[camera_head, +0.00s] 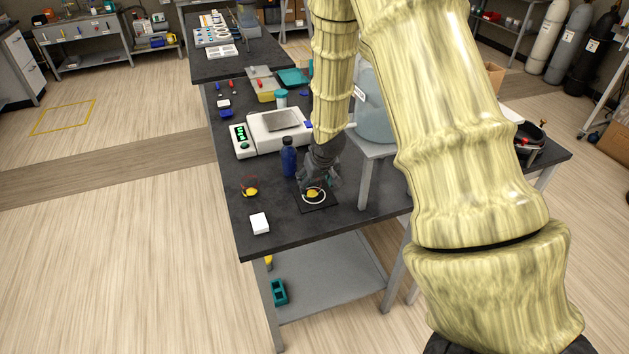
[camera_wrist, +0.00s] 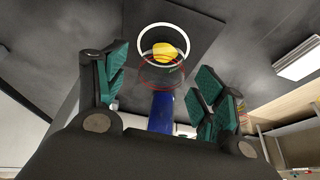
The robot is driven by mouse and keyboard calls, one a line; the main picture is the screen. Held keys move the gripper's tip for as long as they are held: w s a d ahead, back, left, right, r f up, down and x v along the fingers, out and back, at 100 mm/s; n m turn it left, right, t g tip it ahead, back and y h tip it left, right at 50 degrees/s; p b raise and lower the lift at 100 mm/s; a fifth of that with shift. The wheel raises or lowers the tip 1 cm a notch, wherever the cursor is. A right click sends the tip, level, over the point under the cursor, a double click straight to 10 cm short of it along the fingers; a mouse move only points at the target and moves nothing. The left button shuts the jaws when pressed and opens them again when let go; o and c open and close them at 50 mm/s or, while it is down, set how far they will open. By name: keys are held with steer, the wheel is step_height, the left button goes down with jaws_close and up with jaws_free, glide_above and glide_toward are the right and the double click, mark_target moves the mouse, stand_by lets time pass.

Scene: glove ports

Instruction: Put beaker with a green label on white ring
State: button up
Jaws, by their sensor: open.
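The white ring (camera_head: 322,201) lies on a dark mat (camera_head: 316,209) near the front of the bench. In the wrist view the ring (camera_wrist: 186,35) surrounds a yellow patch (camera_wrist: 165,53). A thin red circle (camera_wrist: 160,88), seemingly the rim of a clear beaker, overlaps the ring's lower edge there. Another clear vessel with red lines and a yellow patch (camera_head: 250,191) stands left of the mat.
A blue bottle (camera_head: 289,158) stands just behind and left of my gripper. A balance (camera_head: 270,130) is behind, and a raised stand (camera_head: 369,184) is close on the right.

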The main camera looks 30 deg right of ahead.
steer(key=p+v, duration=0.4)
steer(key=v, duration=0.3)
steer(key=shift+r, duration=0.35)
